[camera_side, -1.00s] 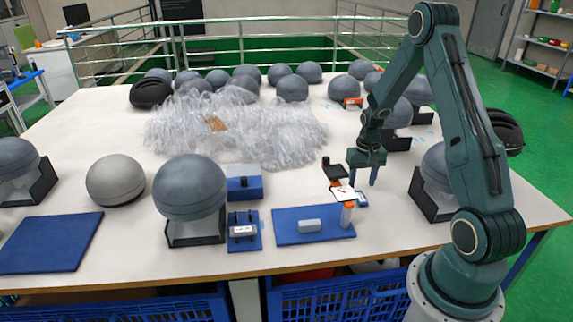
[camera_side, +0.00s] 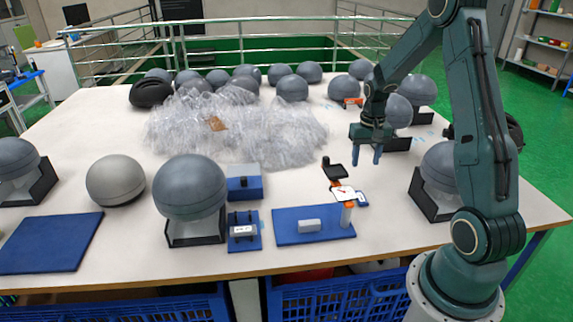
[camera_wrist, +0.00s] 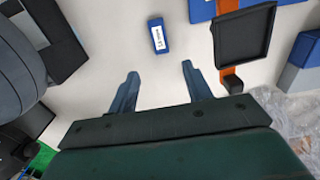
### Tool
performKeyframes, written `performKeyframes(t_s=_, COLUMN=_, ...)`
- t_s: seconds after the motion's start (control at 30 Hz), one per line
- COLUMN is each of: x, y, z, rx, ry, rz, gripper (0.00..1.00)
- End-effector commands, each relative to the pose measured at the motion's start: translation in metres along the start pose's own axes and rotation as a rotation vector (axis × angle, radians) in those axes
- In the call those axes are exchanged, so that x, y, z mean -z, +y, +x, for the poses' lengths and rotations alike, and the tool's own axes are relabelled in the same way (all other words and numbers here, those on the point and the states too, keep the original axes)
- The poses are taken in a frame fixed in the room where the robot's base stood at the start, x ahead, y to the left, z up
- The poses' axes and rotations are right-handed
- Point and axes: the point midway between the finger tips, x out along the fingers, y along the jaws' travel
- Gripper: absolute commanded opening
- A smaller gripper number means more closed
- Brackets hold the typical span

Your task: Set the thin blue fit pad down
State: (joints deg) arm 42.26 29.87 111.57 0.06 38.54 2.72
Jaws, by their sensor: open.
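The thin blue fit pad (camera_side: 362,199) lies on the white table, partly hidden behind a small white card-like plate in the side view. In the wrist view the pad (camera_wrist: 160,42) lies flat with a white label on it, ahead of my fingers and apart from them. My gripper (camera_side: 369,156) is open and empty, fingers pointing down, well above the table. Its two fingers also show spread apart in the wrist view (camera_wrist: 160,72).
A black tray on an orange holder (camera_wrist: 243,38) stands close beside the pad. A blue mat (camera_side: 290,238) with a grey block (camera_side: 310,226) lies nearer the front. A grey dome in a black stand (camera_side: 436,170) is to the right. Clear plastic strips (camera_side: 235,125) heap up behind.

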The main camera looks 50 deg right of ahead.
Motion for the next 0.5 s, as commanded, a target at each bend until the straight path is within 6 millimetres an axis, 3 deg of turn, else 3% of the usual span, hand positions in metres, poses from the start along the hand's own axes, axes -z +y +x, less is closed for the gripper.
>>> performKeyframes(t_s=0.33, x=-0.001, y=-0.002, z=-0.003, rx=0.000, ry=0.004, rz=-0.005, gripper=0.50)
performKeyframes(t_s=0.5, x=-0.007, y=-0.014, z=-0.019, rx=0.002, ry=0.024, rz=-0.036, gripper=0.50)
